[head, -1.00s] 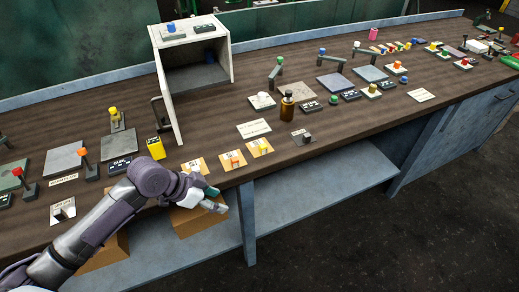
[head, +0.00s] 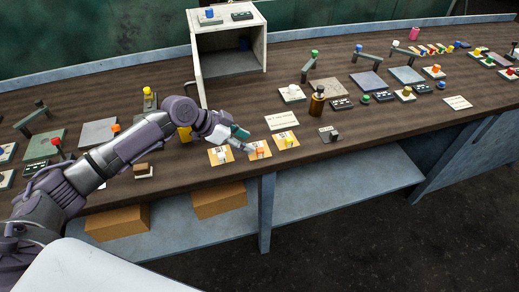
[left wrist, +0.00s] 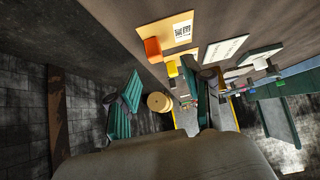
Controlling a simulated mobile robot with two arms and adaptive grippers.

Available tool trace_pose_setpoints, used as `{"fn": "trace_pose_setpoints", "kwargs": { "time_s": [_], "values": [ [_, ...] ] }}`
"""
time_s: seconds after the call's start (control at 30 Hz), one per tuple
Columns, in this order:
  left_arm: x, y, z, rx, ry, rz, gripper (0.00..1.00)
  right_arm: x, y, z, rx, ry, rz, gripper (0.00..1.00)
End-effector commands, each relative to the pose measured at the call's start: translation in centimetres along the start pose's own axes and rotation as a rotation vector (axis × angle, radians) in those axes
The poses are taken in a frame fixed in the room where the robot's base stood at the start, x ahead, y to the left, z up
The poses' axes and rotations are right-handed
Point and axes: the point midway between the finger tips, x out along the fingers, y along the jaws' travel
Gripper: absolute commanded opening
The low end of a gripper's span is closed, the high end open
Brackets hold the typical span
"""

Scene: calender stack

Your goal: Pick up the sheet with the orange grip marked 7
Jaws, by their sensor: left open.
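Three small tan sheets lie in a row near the front edge of the bench. The middle sheet (head: 253,156) carries an orange grip (head: 260,151). The left one has a white grip (head: 221,157), the right one a yellow grip (head: 290,142). I cannot read a 7 on any of them. My left gripper (head: 243,138) is open and empty, just behind and left of the orange grip in the picture. In the left wrist view the orange grip (left wrist: 152,49) and its sheet (left wrist: 180,33) with a printed label lie beyond my fingers. My right gripper is not in view.
An open grey cabinet (head: 232,60) is at the back. Cardboard boxes (head: 118,222) sit on the shelf below.

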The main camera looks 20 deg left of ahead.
Motion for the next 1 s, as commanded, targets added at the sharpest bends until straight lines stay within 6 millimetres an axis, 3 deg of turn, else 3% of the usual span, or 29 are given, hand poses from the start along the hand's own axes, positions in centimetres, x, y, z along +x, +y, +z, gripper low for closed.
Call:
{"fn": "trace_pose_setpoints", "kwargs": {
  "time_s": [0.17, 0.5, 0.77, 1.0],
  "values": [
    [1.1, 0.1, 0.0, 0.000, 0.000, 0.000, 0.50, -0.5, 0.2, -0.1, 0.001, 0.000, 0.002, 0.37],
    [5.5, 0.6, 0.4, -0.001, -0.001, 0.000, 0.50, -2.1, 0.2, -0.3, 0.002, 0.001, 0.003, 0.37],
    [5.9, 0.6, 0.5, -0.001, -0.001, -0.002, 0.50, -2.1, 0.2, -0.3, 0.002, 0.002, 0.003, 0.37],
    [5.8, 0.6, 0.5, -0.001, -0.001, -0.001, 0.12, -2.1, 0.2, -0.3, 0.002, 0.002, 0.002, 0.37]
  ]
}}
